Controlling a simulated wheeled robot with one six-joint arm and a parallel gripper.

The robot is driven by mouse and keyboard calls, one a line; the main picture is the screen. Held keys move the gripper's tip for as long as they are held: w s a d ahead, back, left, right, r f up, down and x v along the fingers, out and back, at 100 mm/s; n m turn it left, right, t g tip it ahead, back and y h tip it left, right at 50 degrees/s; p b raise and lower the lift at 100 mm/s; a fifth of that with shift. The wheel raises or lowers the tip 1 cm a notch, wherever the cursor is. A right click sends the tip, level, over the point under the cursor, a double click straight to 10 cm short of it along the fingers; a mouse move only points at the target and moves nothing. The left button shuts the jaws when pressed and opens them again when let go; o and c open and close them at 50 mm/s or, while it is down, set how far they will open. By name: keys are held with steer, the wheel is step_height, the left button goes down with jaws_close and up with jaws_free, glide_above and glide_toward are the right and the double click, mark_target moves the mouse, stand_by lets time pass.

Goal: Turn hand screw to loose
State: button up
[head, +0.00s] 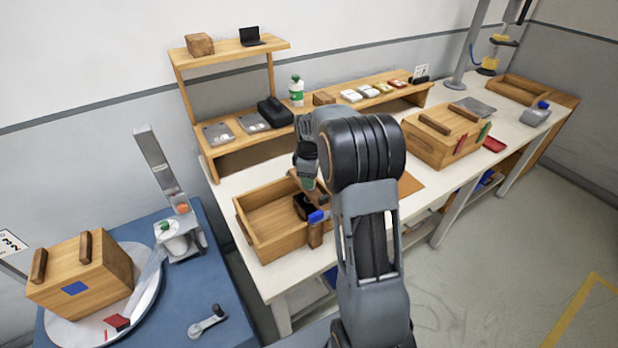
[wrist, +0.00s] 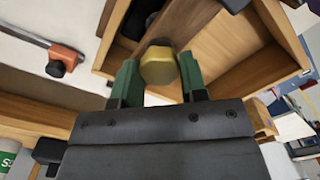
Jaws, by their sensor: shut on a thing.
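In the wrist view, a brass-coloured, faceted knob (wrist: 158,66) sits between the two green fingertips of my gripper (wrist: 159,85). I take this knob to be the hand screw's. My gripper is shut on it. In the head view, my gripper (head: 306,172) points down over the open wooden box (head: 262,213) on the white bench. The knob is hidden there behind my wrist and fingers. Just below my gripper, a wooden block with a blue-tipped part (head: 317,217) stands at the box's right side. I cannot tell whether the knob is turned loose.
A lidded wooden box (head: 440,140) stands to the right on the bench. A shelf (head: 222,153) with a green-labelled bottle (head: 296,91) is behind. A blue table (head: 205,290) with a turntable and wooden box is at the left. Floor is clear at the right.

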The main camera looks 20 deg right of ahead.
stand_by(0.4)
steer(key=o, duration=0.9)
step_height(320, 180, up, 14)
steer(key=shift+f, duration=0.1)
stand_by(0.6)
